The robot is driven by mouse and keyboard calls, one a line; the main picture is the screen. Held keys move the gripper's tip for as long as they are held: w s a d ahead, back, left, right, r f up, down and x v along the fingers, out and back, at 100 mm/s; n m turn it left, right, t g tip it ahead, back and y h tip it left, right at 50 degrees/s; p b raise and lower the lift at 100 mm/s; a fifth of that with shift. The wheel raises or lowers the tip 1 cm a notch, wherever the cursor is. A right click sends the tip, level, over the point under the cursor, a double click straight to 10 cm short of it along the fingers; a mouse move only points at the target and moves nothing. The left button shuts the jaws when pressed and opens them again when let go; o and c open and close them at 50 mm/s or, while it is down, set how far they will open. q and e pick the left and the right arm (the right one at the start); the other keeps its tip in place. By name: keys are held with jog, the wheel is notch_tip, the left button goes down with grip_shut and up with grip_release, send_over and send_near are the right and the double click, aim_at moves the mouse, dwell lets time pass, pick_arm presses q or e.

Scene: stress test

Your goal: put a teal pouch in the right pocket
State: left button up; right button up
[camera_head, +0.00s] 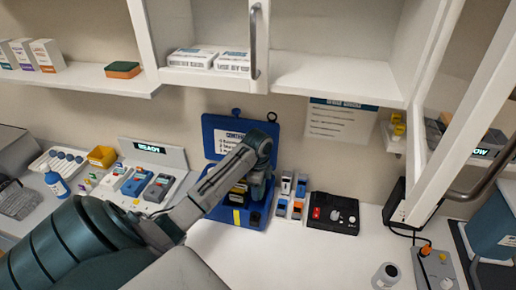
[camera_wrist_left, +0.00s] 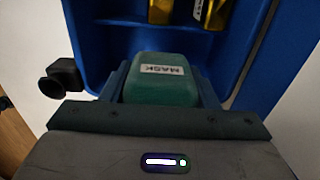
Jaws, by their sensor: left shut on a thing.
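My left gripper (camera_head: 258,188) is over the open blue case (camera_head: 247,221), whose raised lid (camera_head: 210,134) stands against the wall. In the left wrist view the gripper is shut on a teal pouch (camera_wrist_left: 161,92) with a white MASK label. The blue case (camera_wrist_left: 103,42) shows beyond the pouch, with two gold packets (camera_wrist_left: 161,11) at the top edge. I cannot tell whether the pouch touches the case. My arm hides much of the case in the head view. My right gripper is not in view.
Right of the case stand small coloured items in a rack (camera_head: 298,207) and a black device (camera_head: 332,213). A ready station (camera_head: 153,153) with handheld devices is at the left. The white counter in front of the black device is clear.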

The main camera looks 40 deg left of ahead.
pick_arm(q)
jog(key=shift+f+b, duration=1.4)
jog(key=shift+f, duration=2.15)
jog(key=o, duration=1.2)
jog(key=shift+c, duration=0.2)
notch_tip(320, 180, up, 8)
jog(key=b, duration=0.2)
jog(key=shift+b, duration=0.35)
jog(key=shift+r+p, duration=0.85)
jog(key=shift+r, duration=0.05)
jog(key=shift+r+p, duration=0.4)
jog(key=shift+r, duration=0.2)
